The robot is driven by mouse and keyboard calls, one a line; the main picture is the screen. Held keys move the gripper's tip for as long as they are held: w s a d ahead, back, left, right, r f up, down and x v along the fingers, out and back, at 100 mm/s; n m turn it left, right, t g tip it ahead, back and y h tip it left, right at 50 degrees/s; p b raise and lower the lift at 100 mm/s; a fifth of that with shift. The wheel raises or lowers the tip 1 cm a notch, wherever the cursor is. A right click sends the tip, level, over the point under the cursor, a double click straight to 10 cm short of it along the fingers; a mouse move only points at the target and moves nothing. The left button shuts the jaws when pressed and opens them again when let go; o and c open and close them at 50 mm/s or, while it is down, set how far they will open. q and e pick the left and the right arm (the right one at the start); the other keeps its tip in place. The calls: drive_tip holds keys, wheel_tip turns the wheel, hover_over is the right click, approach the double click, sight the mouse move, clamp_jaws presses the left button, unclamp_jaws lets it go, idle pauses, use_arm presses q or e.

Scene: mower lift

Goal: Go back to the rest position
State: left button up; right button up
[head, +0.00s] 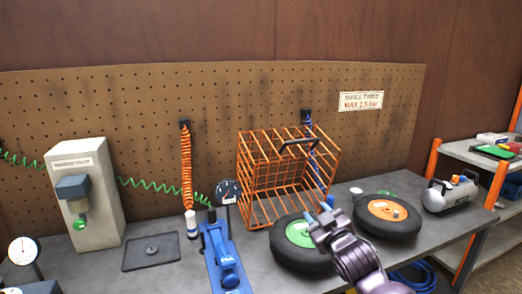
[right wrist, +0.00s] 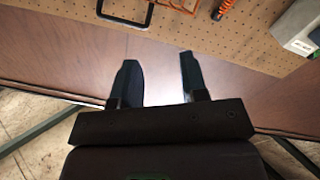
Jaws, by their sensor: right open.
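My right gripper (head: 327,213) shows in the head view in front of the bench, overlapping the tyre with the green hub (head: 299,233); I cannot tell how far apart they are. In the right wrist view the right gripper (right wrist: 160,78) has its two dark fingers spread, with nothing between them. My left gripper is in neither view.
An orange wire cage (head: 262,190) stands behind the tyres. A tyre with an orange hub (head: 388,210), a blue pump (head: 224,262) and a beige box (head: 98,190) stand on the grey bench (head: 160,280). A metal tank (head: 450,195) is at the right.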

drive_tip(key=s+d+f+m+g+h, duration=0.1)
drive_tip(key=s+d+f, duration=0.3)
drive_tip(key=s+f, duration=0.6)
drive_tip(key=s+d+f+m+g+h, duration=0.2)
drive_tip(key=s+d+f+m+g, duration=0.1)
drive_tip(key=s+f, duration=0.6)
drive_tip(key=s+d+f+m+g+h, duration=0.1)
drive_tip(key=s+d+f+m+h, duration=0.1)
drive_tip(key=s+d+f, duration=0.4)
drive_tip(key=s+f+m, duration=0.1)
drive_tip(key=s+f, duration=0.3)
drive_tip(key=s, duration=0.5)
drive_tip(key=shift+s+d+f+g, duration=0.15)
drive_tip(key=shift+s+f+g, duration=0.1)
drive_tip(key=shift+f+g, duration=0.15)
